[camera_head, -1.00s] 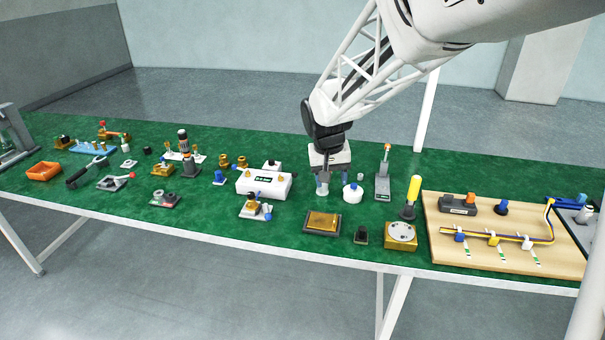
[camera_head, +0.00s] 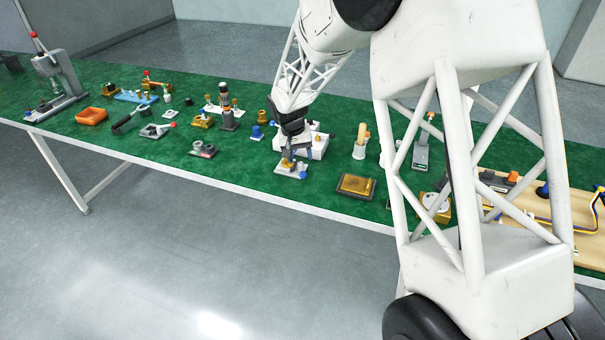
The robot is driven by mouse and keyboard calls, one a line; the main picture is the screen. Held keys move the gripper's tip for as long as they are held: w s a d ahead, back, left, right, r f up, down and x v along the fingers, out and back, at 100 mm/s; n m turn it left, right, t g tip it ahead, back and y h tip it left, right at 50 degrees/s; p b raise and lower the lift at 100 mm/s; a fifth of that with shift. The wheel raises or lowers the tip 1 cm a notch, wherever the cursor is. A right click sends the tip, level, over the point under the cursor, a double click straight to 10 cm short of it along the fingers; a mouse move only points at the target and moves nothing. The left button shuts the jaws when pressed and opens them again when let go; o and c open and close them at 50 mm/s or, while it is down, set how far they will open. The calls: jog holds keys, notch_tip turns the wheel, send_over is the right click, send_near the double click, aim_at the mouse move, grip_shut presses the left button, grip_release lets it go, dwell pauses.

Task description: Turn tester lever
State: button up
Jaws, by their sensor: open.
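My gripper (camera_head: 289,153) points down just above the brass part. Its jaws are open, but the fingertips are small and I cannot tell whether they touch the part. A white box (camera_head: 320,146) stands right behind, partly hidden by my gripper. A grey device with an orange-topped stem (camera_head: 422,150) stands farther right, partly behind my arm. I cannot tell for certain which part is the tester lever.
An orange tray (camera_head: 91,116) and a lever press (camera_head: 58,80) stand at the left. My arm hides much of the right side. Green table (camera_head: 235,165) is bare left of the fixture.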

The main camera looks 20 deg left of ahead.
aim_at(302, 172)
jog(key=shift+a+f, duration=0.3)
jog(key=shift+a, duration=0.05)
jog(key=shift+f, duration=0.15)
jog(key=shift+w+d+f, duration=0.1)
jog(key=shift+d+f, duration=0.15)
jog(key=shift+f, duration=0.95)
jog(key=shift+w+d+f, duration=0.1)
jog(key=shift+d+f, duration=0.15)
jog(key=shift+f, duration=1)
jog(key=shift+w+d+f, duration=0.1)
jog(key=shift+d+f, duration=0.15)
jog(key=shift+f, duration=0.95)
grip_shut()
